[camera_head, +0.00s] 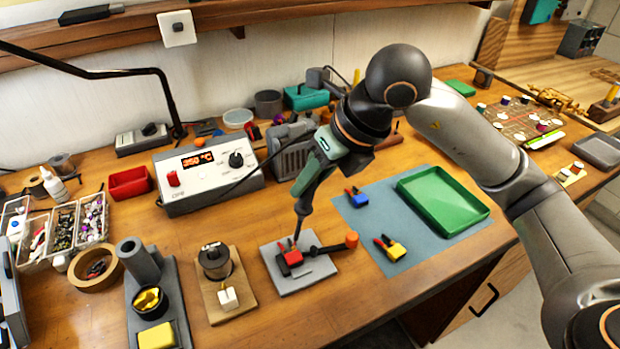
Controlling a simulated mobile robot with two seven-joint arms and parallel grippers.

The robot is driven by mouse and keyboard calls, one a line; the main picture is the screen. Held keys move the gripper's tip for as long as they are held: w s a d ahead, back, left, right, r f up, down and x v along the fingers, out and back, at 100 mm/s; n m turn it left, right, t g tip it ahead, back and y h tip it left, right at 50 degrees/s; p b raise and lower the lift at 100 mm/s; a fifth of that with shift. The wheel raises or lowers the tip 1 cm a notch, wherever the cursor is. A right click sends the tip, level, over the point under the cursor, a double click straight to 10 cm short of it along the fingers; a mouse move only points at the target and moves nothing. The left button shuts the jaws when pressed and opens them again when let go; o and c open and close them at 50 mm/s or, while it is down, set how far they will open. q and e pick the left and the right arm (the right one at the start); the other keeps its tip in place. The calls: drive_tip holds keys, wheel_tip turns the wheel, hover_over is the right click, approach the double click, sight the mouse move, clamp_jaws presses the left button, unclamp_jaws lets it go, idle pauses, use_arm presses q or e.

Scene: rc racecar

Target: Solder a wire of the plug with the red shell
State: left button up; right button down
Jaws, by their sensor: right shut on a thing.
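My right gripper (306,186) reaches down from the right and is shut on the dark soldering iron (301,212). The iron's tip points down at the plug with the red shell (291,257); I cannot tell whether it touches. That plug sits on a small grey plate (290,282), beside a black clamp with an orange end (349,240). The wire joint is too small to make out. A blue-shelled plug (355,197) and a yellow-shelled plug (392,248) lie on the blue-grey mat (364,229). My left gripper does not show.
The soldering station (205,176) reads about 350 °C. A solder spool (215,260) stands on a wooden base, left of the plate. Further left is the iron stand (138,262) with brass wool and a yellow sponge (157,336). A green tray (443,200) lies right on the mat.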

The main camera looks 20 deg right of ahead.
sight(310, 155)
drive_tip(key=shift+f+b, duration=0.45)
drive_tip(key=shift+f, duration=0.05)
idle(0.7)
idle(2.0)
idle(0.5)
drive_tip(key=shift+r+p, duration=1.95)
drive_tip(key=shift+r, duration=1.1)
drive_tip(key=shift+f, duration=0.1)
